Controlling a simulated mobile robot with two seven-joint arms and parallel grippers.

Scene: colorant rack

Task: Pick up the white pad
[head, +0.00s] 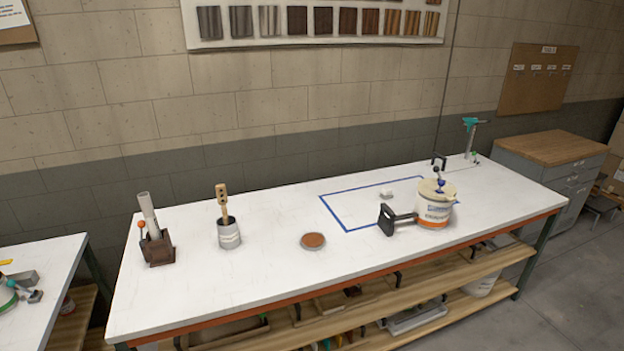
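A small white block-like thing (387,194), which looks like the white pad, lies on the white workbench (270,275). It is inside the blue taped rectangle (345,221), left of a white bucket (433,213) with an orange band. It is small in the picture, so its exact shape is hard to tell. Nothing visibly holds it. Neither of my grippers is in view.
A black-handled tool (387,220) lies against the bucket. A brown round dish (313,241), a grey can (229,235) with a wooden stick and a dark brown holder (157,249) stand further left. A teal-topped stand (471,135) is at the far right end.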

